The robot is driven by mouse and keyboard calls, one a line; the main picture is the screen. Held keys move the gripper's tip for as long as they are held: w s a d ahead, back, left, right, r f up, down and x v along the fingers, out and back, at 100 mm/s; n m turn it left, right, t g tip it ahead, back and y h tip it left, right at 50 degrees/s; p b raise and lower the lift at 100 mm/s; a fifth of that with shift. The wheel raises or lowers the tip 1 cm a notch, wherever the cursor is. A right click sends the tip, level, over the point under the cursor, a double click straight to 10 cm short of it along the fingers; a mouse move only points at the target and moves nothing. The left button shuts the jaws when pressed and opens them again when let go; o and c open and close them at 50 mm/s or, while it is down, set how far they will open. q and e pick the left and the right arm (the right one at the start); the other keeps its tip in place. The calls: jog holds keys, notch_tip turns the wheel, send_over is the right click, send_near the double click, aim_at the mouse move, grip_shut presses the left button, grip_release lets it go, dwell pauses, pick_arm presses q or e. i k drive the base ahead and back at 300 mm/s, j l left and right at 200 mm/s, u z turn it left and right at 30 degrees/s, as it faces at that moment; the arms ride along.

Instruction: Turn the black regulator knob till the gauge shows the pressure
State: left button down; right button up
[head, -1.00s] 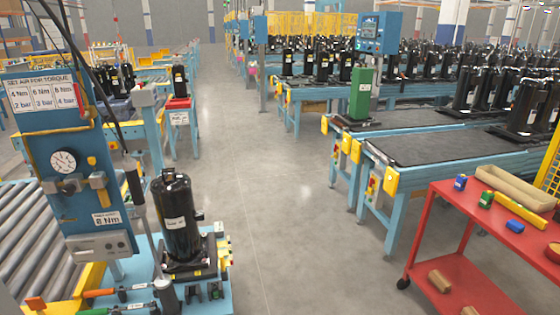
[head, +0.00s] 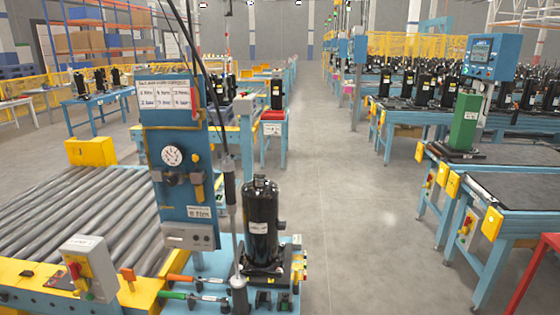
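The round white pressure gauge (head: 173,155) is on the blue panel (head: 152,145) left of the middle in the head view. Its needle is too small to read. The black regulator knob (head: 171,179) is just below the gauge. A chart (head: 165,94) tops the panel, and a small label reading what looks like 6 Nm (head: 199,212) is low on it. Neither of my grippers is in view.
A black compressor (head: 261,222) stands on a blue fixture right of the panel. A hanging black tool (head: 229,185) with cables is between them. A roller conveyor (head: 75,230) and a button box (head: 88,267) are at the left. The grey aisle (head: 360,215) is clear.

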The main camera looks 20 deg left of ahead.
aim_at(173, 180)
jog(key=u, duration=1.2)
